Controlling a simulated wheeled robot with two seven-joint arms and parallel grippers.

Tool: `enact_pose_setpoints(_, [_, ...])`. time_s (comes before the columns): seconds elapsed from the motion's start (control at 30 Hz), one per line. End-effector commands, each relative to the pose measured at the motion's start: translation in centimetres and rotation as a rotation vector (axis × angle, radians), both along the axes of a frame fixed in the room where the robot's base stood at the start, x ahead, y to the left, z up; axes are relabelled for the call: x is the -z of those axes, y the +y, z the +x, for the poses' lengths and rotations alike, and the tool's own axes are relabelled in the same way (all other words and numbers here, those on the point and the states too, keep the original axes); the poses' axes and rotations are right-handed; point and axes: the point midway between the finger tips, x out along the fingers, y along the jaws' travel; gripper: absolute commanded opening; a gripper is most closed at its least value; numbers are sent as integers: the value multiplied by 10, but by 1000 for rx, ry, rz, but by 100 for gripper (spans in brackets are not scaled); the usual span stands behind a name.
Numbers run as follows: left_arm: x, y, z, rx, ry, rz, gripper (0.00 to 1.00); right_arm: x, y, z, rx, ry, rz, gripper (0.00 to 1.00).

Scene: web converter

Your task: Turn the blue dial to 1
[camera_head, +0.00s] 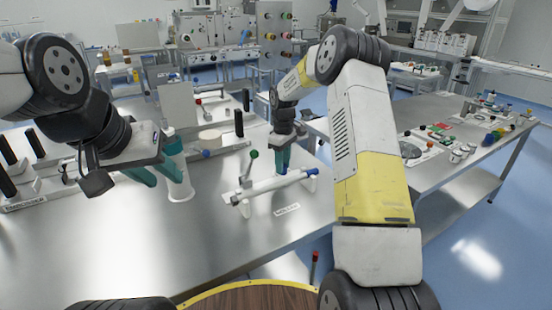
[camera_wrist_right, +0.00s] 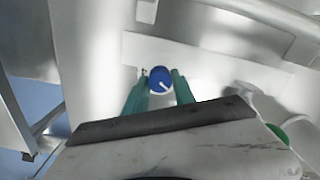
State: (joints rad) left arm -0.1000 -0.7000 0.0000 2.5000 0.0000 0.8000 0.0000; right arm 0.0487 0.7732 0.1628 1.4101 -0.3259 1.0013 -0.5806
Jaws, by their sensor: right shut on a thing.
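The blue dial (camera_wrist_right: 160,79) is round with a white pointer line, which slants toward the lower right in the right wrist view. It sits on a pale, tube-like device (camera_head: 262,188) on the metal table. My right gripper (camera_wrist_right: 157,88) is shut on the dial, with a teal finger on either side of it. In the head view, the right gripper (camera_head: 281,160) is down at the device and largely hides the dial. I cannot read any numbers around the dial. My left gripper (camera_head: 158,172) hangs at the left, open and empty, its fingers apart.
A white cylinder (camera_head: 178,180) stands near my left gripper. A blue-ended rod (camera_head: 206,154) lies behind the device. The table front (camera_head: 130,245) is clear. Another table with small parts stands at right.

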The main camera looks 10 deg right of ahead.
Motion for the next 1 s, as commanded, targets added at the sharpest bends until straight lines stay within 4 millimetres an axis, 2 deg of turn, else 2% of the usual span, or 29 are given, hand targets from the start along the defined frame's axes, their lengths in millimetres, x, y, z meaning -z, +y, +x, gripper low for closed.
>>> enact_pose_setpoints(0.5, [0, 0, 0, 0, 0, 0, 36, -1, 0, 1, -416, -4, 0, 0])
enact_pose_setpoints(1.0, [0, 0, 0, 0, 0, 0, 36, -1, 0, 1, -554, -4, 0, 0])
